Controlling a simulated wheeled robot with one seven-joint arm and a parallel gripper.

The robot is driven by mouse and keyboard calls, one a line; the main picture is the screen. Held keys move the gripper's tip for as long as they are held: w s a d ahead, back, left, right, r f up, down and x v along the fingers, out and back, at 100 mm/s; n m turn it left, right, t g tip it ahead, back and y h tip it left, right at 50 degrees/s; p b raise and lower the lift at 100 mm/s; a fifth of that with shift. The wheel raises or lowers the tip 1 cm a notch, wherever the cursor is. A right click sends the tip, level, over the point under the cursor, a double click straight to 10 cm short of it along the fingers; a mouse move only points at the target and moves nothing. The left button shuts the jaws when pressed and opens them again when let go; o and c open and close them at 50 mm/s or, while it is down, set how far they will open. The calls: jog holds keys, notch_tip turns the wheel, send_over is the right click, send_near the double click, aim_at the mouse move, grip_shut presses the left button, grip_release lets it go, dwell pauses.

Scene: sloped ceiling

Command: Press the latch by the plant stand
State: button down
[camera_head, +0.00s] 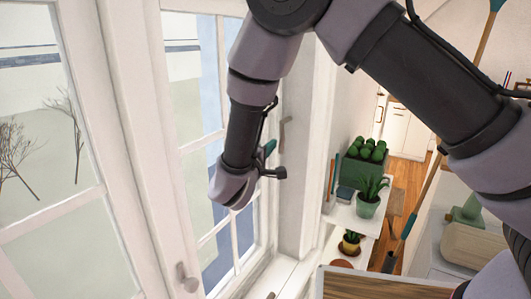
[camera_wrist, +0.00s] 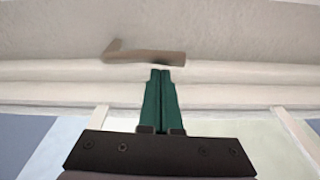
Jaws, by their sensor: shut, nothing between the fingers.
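The latch by the plant stand is a small grey-brown lever (camera_head: 284,132) on the white window frame, just right of my gripper in the head view. In the wrist view the latch (camera_wrist: 145,56) lies sideways across the pale frame, with a bent end at left. My gripper (camera_wrist: 161,72) has green fingers pressed together and empty. Their tips are just below the latch's right part in that view; I cannot tell whether they touch it. In the head view my gripper (camera_head: 269,147) is mostly hidden behind my wrist. The white plant stand (camera_head: 350,222) holds potted plants.
A second handle (camera_head: 187,278) is on the nearer window frame at lower left. A green planter (camera_head: 362,170) and a potted aloe (camera_head: 368,197) stand close right of the frame. A wooden board edge (camera_head: 375,283) is at the bottom. Window panes fill the left.

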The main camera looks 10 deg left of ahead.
jog(key=shift+w+d, duration=0.1)
jog(key=shift+w, duration=0.35)
jog(key=shift+s+d+f+n, duration=0.15)
jog(key=shift+d+n, duration=0.25)
jog(key=shift+n, duration=0.4)
jog(key=shift+s+d+n+g, duration=0.15)
jog(key=shift+d+n, duration=0.2)
jog(key=shift+n, duration=0.2)
jog(key=shift+s+d+n+g, duration=0.15)
jog(key=shift+d+n, duration=0.15)
jog(key=shift+n, duration=0.25)
jog(key=s+d+r+n+g+h, duration=0.1)
jog(key=d+r+n, duration=0.3)
jog(key=n, duration=0.6)
jog(key=shift+s+d+g, duration=0.3)
jog(key=shift+d, duration=0.45)
jog(key=shift+r, duration=0.15)
